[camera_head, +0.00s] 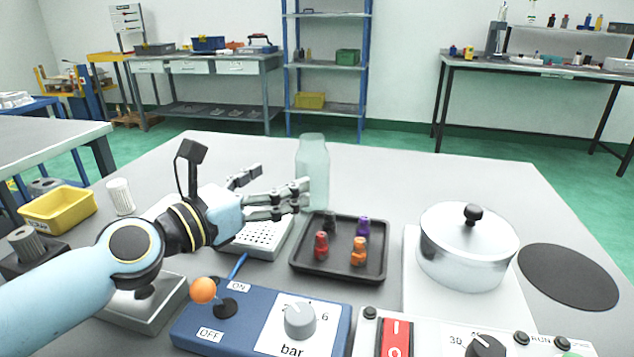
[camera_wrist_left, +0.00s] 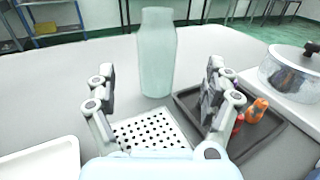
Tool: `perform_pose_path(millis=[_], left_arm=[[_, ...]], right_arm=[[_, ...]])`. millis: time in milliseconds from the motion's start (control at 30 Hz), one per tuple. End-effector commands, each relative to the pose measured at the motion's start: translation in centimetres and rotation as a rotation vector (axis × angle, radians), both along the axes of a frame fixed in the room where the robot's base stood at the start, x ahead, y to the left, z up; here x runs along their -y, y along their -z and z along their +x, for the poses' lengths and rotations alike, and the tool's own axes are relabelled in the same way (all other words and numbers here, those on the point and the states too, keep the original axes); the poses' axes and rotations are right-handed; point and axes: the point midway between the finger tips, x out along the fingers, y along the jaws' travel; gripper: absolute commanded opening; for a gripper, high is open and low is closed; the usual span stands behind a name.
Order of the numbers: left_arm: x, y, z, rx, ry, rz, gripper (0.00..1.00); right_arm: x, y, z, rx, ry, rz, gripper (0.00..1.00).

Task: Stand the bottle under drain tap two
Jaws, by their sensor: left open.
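A pale green, translucent bottle (camera_head: 313,160) stands upright on the grey table behind the dark tray. In the left wrist view the bottle (camera_wrist_left: 157,60) stands ahead of my left gripper (camera_wrist_left: 160,82), lined up with the gap between the fingers. My left gripper (camera_head: 283,189) comes in from the left, open, with nothing between its fingers. One fingertip overlaps the bottle's lower left edge in the head view; I cannot tell whether they touch. No drain tap can be made out for certain. My right gripper is not in view.
A dark tray (camera_head: 304,272) with several small coloured items lies right of the gripper. A white perforated plate (camera_wrist_left: 118,140) lies below it. A lidded pot (camera_head: 465,250), a blue control box (camera_head: 250,335) and a yellow bin (camera_head: 58,212) stand around. The table behind the pot is clear.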

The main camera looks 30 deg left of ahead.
Motion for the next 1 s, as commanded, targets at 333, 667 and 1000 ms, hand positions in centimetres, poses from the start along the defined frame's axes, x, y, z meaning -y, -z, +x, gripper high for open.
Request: perform_pose_path(millis=[333,667,1000], left_arm=[[1.0,-0.3,4.6,0.002,0.0,-0.001,0.85],[1.5,-0.4,9.1,0.002,0.0,-0.001,0.85],[1.7,-0.4,9.6,-0.001,0.002,0.001,0.81]], right_arm=[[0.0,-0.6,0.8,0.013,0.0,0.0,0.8],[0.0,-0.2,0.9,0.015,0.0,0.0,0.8],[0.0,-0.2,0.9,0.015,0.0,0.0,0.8]])
